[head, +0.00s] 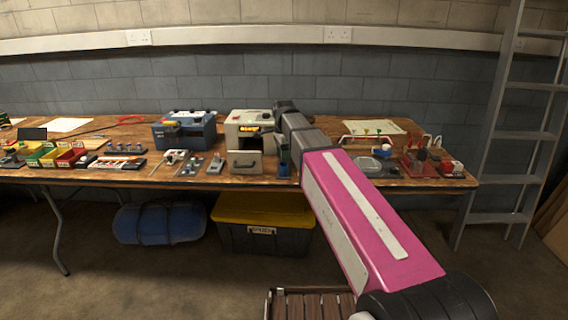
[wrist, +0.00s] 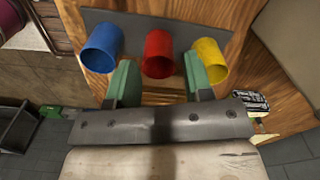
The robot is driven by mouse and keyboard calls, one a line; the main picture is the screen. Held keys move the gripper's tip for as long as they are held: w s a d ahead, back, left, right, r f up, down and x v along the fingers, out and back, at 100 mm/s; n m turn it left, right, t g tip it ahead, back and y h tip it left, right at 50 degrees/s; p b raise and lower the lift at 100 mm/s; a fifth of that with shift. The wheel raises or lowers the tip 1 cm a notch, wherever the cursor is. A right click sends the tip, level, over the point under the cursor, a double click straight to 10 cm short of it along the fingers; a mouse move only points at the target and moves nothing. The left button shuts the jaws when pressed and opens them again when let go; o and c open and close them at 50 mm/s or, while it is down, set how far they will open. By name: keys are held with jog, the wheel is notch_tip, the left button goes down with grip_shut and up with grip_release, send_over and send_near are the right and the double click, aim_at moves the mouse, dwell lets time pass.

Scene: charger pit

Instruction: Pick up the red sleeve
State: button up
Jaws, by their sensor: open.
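The red sleeve (wrist: 158,54) stands in the middle of a row of three on a dark strip (wrist: 140,22) in the wrist view. It is a hollow, open-ended cylinder. A blue sleeve (wrist: 98,48) is on its left and a yellow sleeve (wrist: 206,62) on its right. My gripper (wrist: 160,82) is open and empty. Its two green fingers point toward the row, one on each side of the red sleeve's lower end. I cannot tell how far in depth the fingers are from it. In the head view I cannot make out the sleeves near my arm.
The long wooden workbench (head: 230,182) is crowded. A blue-grey case (head: 185,131) and a beige unit (head: 250,125) stand left of my arm. Red and glass items (head: 425,160) stand at the right. A ladder (head: 500,130) leans at the right. A yellow-lidded box (head: 263,208) sits below.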

jog(key=shift+d+f, duration=0.1)
jog(key=shift+f, duration=1.75)
jog(key=c, duration=0.7)
jog(key=shift+o, duration=0.2)
